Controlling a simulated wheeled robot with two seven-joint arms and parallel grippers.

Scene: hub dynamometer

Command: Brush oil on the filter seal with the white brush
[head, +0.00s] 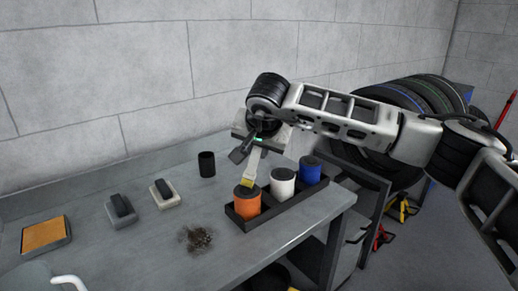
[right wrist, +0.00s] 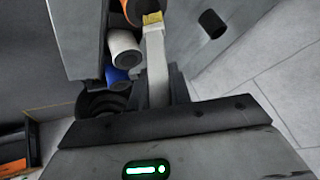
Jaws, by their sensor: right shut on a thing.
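The white brush (head: 254,162) hangs from my right gripper (head: 257,146), which is shut on it, with its yellow bristles down. The bristles are at the top of the orange filter (head: 247,206); I cannot tell whether they touch its seal. In the right wrist view the brush (right wrist: 157,65) points away from the gripper, its tip beside the partly cut-off orange filter (right wrist: 130,10). The white filter (head: 283,186) and the blue filter (head: 310,172) stand beside the orange one in a black tray (head: 297,206).
A black cup (head: 206,164) stands behind the tray. Two dark-topped blocks (head: 120,208) (head: 163,192) and an orange pad in a grey frame (head: 45,235) lie to the left. A dark debris patch (head: 198,239) lies before the tray. Tires (head: 400,105) stand beyond the bench.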

